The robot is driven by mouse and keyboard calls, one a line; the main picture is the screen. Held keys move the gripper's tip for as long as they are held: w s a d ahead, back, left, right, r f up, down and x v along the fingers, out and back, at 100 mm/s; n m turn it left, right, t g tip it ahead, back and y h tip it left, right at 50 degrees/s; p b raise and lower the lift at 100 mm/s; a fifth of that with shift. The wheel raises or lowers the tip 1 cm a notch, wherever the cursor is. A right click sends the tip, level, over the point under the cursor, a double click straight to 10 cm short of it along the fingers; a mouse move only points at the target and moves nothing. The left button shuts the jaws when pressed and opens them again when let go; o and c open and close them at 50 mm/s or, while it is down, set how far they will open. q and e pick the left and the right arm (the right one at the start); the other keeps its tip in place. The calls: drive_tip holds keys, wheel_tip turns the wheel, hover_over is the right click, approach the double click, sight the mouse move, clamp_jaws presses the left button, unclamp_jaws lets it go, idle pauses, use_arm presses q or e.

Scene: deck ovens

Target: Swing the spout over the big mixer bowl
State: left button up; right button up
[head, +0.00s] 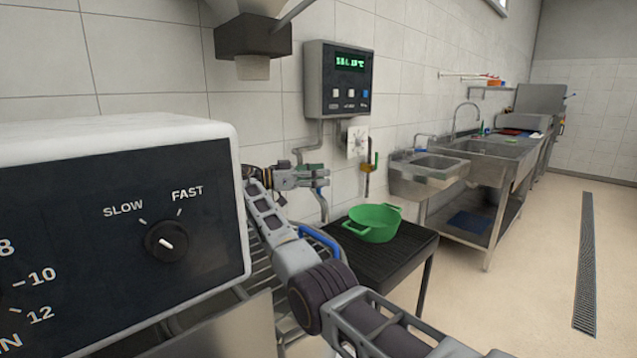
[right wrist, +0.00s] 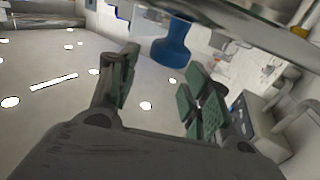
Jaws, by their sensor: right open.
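My right gripper (head: 322,176) is open in front of the wall, near the grey pipes (head: 318,134) under the water meter box (head: 338,80). In the right wrist view its two green-padded fingers (right wrist: 158,72) are spread with nothing between the pads. A blue flared piece (right wrist: 172,45) shows beyond the fingertips, apart from the pads; I cannot tell whether it belongs to the spout. The mixer's control head (head: 110,235) fills the left of the head view. Wire guard bars (head: 262,272) show beside it, partly behind my right arm. The bowl itself cannot be made out clearly. My left gripper is out of view.
Steel sinks (head: 430,175) line the wall beyond. A dark fixture (head: 252,38) hangs above the mixer. The floor at right is clear, with a drain grate (head: 586,260).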

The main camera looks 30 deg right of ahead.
drive_tip(key=shift+r, duration=3.75)
